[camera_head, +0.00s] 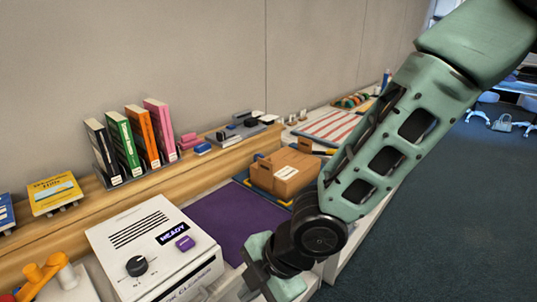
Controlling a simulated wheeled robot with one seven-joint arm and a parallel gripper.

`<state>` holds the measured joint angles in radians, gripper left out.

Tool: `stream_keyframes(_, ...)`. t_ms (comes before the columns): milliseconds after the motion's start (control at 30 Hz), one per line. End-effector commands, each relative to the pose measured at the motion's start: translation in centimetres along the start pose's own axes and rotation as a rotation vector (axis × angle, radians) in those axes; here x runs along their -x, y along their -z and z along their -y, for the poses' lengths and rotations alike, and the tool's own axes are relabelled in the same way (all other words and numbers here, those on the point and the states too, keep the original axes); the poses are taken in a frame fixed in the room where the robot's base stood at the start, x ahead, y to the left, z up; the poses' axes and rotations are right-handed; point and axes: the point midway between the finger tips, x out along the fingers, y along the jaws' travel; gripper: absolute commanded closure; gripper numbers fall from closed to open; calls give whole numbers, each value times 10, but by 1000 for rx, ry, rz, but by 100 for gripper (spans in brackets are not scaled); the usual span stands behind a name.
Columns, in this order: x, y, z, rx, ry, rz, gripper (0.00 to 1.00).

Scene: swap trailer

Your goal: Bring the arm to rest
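My arm (405,135) reaches in from the upper right and slopes down to the lower middle of the head view. My gripper (250,277) is at the low end of the arm, by the front edge of the counter, to the right of the white box. Its fingertips are not clear and the bottom of the picture partly cuts it off, so I cannot tell whether it is open or shut. I see nothing held in it.
A white box (120,262) with a dark knob and a "READY" label stands left of my gripper. A purple mat (232,222) and a brown carton (286,171) lie behind. Several upright books (140,135) line a wooden ledge (135,195). Open carpet (440,230) lies right.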

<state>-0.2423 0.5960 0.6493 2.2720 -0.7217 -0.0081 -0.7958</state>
Motion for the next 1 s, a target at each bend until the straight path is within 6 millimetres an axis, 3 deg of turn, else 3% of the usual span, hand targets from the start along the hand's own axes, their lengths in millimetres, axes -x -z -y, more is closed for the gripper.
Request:
stream_keyframes(233,83,-38,43,-579,13,315,100)
stream_keyframes(400,139,-42,90,-1053,-17,455,100)
stream_keyframes(500,162,-36,113,-1281,-28,491,100)
stream_keyframes(700,181,-25,140,-1529,-25,510,100)
stream_keyframes(1000,183,-23,142,-1557,-23,512,100)
